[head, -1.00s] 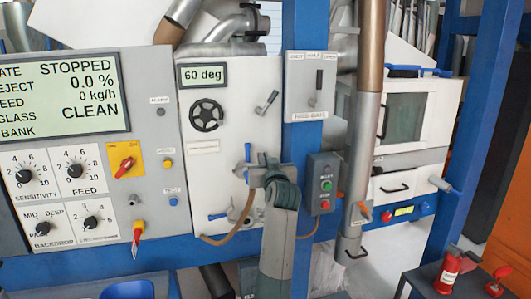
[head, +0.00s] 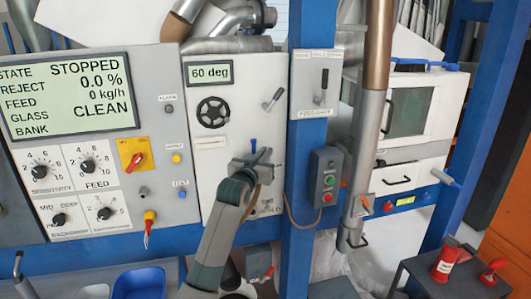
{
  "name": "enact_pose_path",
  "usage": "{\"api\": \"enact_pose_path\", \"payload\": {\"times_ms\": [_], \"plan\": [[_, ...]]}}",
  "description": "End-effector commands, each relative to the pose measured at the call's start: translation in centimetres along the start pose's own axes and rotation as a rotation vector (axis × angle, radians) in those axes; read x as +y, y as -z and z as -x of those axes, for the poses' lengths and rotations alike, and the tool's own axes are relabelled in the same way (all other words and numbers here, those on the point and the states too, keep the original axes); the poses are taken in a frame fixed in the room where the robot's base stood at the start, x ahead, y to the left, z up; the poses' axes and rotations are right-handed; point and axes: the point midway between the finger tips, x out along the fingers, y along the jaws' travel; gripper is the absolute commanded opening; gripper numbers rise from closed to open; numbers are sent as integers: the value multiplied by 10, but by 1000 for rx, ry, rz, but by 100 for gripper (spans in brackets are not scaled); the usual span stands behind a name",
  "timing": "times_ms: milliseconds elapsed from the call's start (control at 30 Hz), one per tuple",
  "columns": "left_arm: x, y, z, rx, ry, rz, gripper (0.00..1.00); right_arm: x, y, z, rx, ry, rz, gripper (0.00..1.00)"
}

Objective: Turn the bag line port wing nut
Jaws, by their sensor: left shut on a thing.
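My left gripper (head: 256,160) is at the right part of the white panel, below and right of the black handwheel. It is shut, with its fingers at a small blue-winged part, which I take to be the bag line port wing nut (head: 253,145). One blue wing stands up above the fingers; the rest is hidden behind the gripper, so its exact angle cannot be told. My left forearm rises from below, leaning right toward the panel. My right gripper is not in view.
The handwheel (head: 213,112) and a "60 deg" display (head: 209,73) are above left. A green-and-red button box (head: 326,176) on a blue post (head: 298,210) is close on the right. A control panel (head: 90,150) stands left; a brown hose hangs near the gripper.

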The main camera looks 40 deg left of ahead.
Motion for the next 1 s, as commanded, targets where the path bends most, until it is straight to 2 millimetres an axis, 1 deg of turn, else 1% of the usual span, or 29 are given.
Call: {"api": "enact_pose_path", "payload": {"times_ms": [33, 400, 433, 500, 867, 1000], "plan": [[-1, 3, 0, 5, -2, -1, 0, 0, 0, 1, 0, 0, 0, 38], [-1, 3, 0, 5, -5, 0, 0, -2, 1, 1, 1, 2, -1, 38], [-1, 3, 0, 5, -5, 0, 15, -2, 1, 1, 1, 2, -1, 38], [-1, 2, 0, 4, -5, 0, 29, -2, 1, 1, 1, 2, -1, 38], [-1, 0, 1, 1, -5, 0, 29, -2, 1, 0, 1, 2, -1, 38], [-1, 0, 6, 2, -6, 0, 29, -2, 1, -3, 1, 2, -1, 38]]}}
